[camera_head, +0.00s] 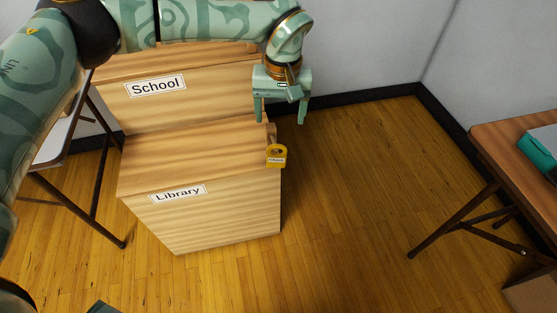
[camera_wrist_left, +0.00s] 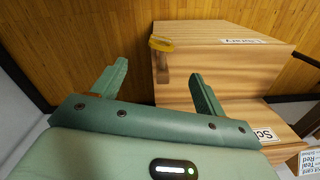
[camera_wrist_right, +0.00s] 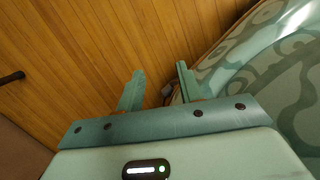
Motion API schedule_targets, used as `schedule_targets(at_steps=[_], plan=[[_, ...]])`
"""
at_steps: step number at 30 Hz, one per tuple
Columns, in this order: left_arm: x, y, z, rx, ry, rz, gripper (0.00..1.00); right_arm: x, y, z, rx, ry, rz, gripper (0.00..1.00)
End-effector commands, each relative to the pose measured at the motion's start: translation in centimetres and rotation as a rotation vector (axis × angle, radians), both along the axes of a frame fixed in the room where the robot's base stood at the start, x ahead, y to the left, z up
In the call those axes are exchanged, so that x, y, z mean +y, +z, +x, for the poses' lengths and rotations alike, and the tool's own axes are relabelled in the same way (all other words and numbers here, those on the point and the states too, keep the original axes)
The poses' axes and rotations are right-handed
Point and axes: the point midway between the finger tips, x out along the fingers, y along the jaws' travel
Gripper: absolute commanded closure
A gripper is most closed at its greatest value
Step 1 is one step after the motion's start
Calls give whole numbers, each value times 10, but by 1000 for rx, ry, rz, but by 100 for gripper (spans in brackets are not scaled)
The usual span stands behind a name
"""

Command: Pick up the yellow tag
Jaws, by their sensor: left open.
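The yellow tag (camera_head: 277,155) hangs at the right edge of the wooden Library box, on a short peg. It has a hole at its top and a small white label. In the left wrist view the tag (camera_wrist_left: 162,43) shows nearly edge-on above the peg (camera_wrist_left: 163,72). My left gripper (camera_head: 281,122) is open and empty, pointing down just above and behind the tag, apart from it. It also shows in the left wrist view (camera_wrist_left: 160,75). My right gripper (camera_wrist_right: 157,80) shows in the right wrist view with its fingers apart and nothing between them.
The Library box (camera_head: 215,215) stands in front of the taller School box (camera_head: 195,105). A table (camera_head: 500,135) with a teal object (camera_head: 543,142) is at right. Another table (camera_head: 60,140) is at left. Open wooden floor (camera_head: 350,200) lies right of the boxes.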

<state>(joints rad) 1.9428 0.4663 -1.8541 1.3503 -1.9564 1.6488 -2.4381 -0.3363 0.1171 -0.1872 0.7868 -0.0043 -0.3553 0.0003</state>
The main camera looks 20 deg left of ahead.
Motion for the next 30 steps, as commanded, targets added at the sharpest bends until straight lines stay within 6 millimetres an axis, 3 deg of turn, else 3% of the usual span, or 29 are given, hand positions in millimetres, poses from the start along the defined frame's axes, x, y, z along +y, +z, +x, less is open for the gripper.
schedule_targets(at_steps=[7,11,15,23,30], plan=[[4,-62,-1,8,-7,8,27,-11,-16,3,25,42,-19,64],[5,-93,-1,7,-6,6,27,-13,-21,23,18,81,-30,64],[5,-103,-1,2,-5,5,27,-10,-16,51,-5,115,-38,64],[6,-112,-1,-1,-4,5,27,-8,-11,73,-23,141,-47,64],[8,-137,-1,4,-5,4,27,-5,5,125,-63,204,-78,64]])
